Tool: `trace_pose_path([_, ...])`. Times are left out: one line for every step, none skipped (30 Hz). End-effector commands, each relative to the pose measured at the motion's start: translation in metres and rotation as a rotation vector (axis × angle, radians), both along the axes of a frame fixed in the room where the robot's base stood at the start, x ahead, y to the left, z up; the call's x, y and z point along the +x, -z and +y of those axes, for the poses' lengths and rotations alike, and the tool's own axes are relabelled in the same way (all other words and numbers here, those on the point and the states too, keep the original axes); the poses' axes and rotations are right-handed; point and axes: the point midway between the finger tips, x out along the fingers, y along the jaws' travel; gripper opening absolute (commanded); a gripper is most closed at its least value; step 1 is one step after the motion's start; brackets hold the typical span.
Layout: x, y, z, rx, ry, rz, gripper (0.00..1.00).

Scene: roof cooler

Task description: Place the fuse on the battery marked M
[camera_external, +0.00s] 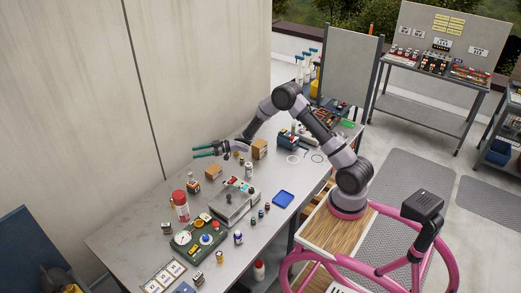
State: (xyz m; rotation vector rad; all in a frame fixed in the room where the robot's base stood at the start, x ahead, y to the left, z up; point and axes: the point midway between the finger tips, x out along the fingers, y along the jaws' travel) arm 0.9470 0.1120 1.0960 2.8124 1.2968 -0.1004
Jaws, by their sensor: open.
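My gripper (196,152) is open, its two teal fingers pointing left above the far left part of the grey workbench (125,240). Nothing shows between the fingers. I cannot pick out the fuse for certain. Several small cylinders stand on the bench, among them a blue and white one (238,237) and a yellowish one (219,257) near the front. Any of these may be batteries or the fuse, but their letters are too small to read, so I cannot tell which is marked M.
Cardboard boxes (259,149) stand near the gripper. A wall runs behind.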

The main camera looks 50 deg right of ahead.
Motion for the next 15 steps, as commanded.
trace_pose_path([0.004,-0.028,-0.009,-0.031,0.053,0.003,0.61])
trace_pose_path([0.006,-0.042,-0.017,-0.051,0.092,0.014,0.61])
trace_pose_path([0.006,-0.06,-0.028,-0.079,0.146,0.03,0.61])
trace_pose_path([0.006,-0.074,-0.036,-0.097,0.188,0.044,0.61])
trace_pose_path([0.004,-0.087,-0.045,-0.115,0.229,0.058,0.61])
trace_pose_path([0.0,-0.104,-0.057,-0.137,0.282,0.079,0.61])
trace_pose_path([-0.004,-0.117,-0.066,-0.151,0.322,0.095,0.61])
trace_pose_path([-0.009,-0.129,-0.074,-0.164,0.361,0.111,0.61])
trace_pose_path([-0.018,-0.144,-0.087,-0.179,0.413,0.136,0.61])
trace_pose_path([-0.025,-0.156,-0.095,-0.19,0.45,0.154,0.61])
trace_pose_path([-0.034,-0.166,-0.104,-0.197,0.488,0.176,0.61])
trace_pose_path([-0.047,-0.18,-0.116,-0.206,0.536,0.203,0.61])
trace_pose_path([-0.058,-0.19,-0.124,-0.211,0.571,0.226,0.61])
trace_pose_path([-0.069,-0.199,-0.132,-0.215,0.604,0.248,0.61])
trace_pose_path([-0.086,-0.21,-0.143,-0.218,0.649,0.281,0.61])
